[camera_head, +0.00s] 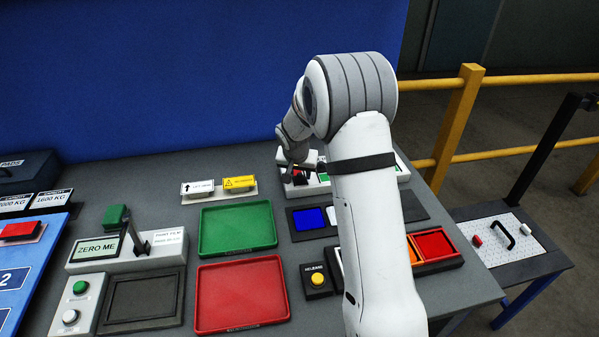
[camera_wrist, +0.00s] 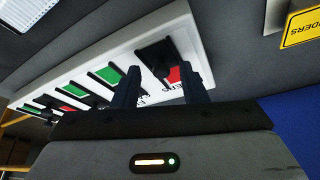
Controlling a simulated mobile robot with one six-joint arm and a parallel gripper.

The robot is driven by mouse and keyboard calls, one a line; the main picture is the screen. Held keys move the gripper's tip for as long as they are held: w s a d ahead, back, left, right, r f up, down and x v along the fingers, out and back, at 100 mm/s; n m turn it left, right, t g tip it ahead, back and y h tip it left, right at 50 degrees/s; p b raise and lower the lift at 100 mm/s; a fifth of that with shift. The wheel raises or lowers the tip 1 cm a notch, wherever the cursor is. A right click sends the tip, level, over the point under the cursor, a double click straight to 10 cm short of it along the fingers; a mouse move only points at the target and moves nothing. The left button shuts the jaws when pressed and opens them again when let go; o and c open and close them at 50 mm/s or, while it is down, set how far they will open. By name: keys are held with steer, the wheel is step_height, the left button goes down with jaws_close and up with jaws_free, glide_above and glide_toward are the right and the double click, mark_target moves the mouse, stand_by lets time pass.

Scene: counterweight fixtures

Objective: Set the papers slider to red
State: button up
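The white slider panel (camera_head: 318,190) is at the back of the table, partly hidden behind my arm. In the wrist view the panel (camera_wrist: 185,28) shows a row of slots with black knobs. The nearest slider has a black knob (camera_wrist: 155,52) and a red patch (camera_wrist: 174,74) beside it; its label is partly hidden, with letters ending in "ERS" visible. My gripper (camera_wrist: 160,88) is open, its two dark fingers apart on either side of this slider's label. The knob shows between and beyond the fingertips; I cannot tell whether they touch it. In the head view my gripper (camera_head: 298,170) is over the panel's left end.
Other sliders on the panel show green patches (camera_wrist: 110,75). A yellow sign (camera_head: 239,182) and a white sign (camera_head: 198,187) stand left of the panel. Green (camera_head: 238,227) and red (camera_head: 242,295) trays lie in front. A blue wall stands behind.

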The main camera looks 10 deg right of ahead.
steer(key=b+v, duration=0.1)
steer(key=v, duration=0.6)
steer(key=shift+s+r, duration=0.2)
steer(key=shift+r, duration=0.15)
steer(key=s+d+r+n, duration=0.1)
steer(key=s+r, duration=0.3)
steer(key=s, duration=0.4)
steer(key=s+d+r+n, duration=0.1)
steer(key=s+r, duration=0.3)
steer(key=s, duration=0.4)
steer(key=s+n+y, duration=0.1)
steer(key=s+n, duration=0.1)
steer(key=s, duration=1.6)
steer(key=shift+s+a+n+g+y, duration=0.2)
steer(key=shift+s+n+g+y, duration=0.1)
steer(key=shift+g+y, duration=0.1)
steer(key=shift+r, duration=0.15)
